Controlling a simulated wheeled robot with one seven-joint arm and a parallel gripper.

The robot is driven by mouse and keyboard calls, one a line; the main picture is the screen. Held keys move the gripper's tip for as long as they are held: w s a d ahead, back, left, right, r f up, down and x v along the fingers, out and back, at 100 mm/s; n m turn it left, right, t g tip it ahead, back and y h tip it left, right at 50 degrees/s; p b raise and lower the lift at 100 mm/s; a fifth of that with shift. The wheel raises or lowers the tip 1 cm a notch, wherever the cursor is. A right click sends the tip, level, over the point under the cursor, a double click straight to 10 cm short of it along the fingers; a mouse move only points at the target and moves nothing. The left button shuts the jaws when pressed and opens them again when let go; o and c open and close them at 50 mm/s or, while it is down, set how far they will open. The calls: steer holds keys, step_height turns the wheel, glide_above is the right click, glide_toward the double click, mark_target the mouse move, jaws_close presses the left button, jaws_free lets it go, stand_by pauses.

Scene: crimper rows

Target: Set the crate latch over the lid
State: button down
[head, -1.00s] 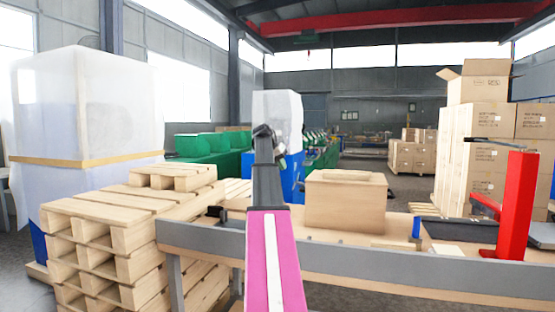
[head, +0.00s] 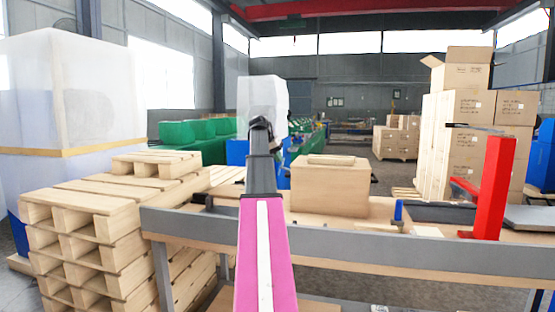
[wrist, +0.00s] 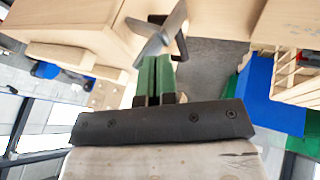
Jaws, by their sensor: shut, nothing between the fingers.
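The wooden crate (head: 330,190) stands closed on the workbench, with a raised pale lid piece on top. It also seems to show at the upper left of the wrist view (wrist: 75,28). My gripper (wrist: 153,72) has two green fingers pressed together, with nothing between them. Just beyond the fingertips is a flat grey metal piece (wrist: 176,20) with a dark part beside it. I cannot tell whether it is the latch or whether the fingers touch it. In the head view my arm stands left of the crate and my fingers cannot be made out.
The workbench (head: 400,255) has a grey front rail. A red upright stand (head: 494,190) and a small blue item (head: 398,211) are right of the crate. Stacked wooden pallets (head: 95,220) fill the left. Cardboard boxes (head: 470,130) are piled behind at right.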

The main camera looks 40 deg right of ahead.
mark_target(287, 169)
steer(key=shift+s+d+r+t+y, duration=0.2)
steer(key=shift+s+r+t+y, duration=0.1)
steer(key=shift+t, duration=0.1)
steer(key=shift+s+d+r+m+t+y, duration=0.35)
steer(key=shift+s+t+y, duration=0.15)
steer(key=shift+t, duration=0.1)
steer(key=s+t+y, duration=0.1)
steer(key=d+t+y, duration=0.1)
steer(key=shift+s+d+r+m+t, duration=0.2)
steer(key=shift+s+r+m+t, duration=0.1)
steer(key=shift+s+t, duration=0.1)
steer(key=shift+s+d+m+t+y, duration=0.25)
steer(key=shift+s+d+t+y, duration=0.4)
steer(key=shift+t+y, duration=0.35)
steer(key=t, duration=0.1)
steer(key=s+d+t+y, duration=0.1)
steer(key=t, duration=0.1)
steer(key=shift+s+d+f+m+y, duration=0.15)
steer(key=shift+s+f+m+y, duration=0.15)
steer(key=shift+s+y, duration=0.1)
steer(key=shift+w, duration=0.1)
steer(key=shift+r, duration=0.2)
steer(key=shift+r, duration=0.65)
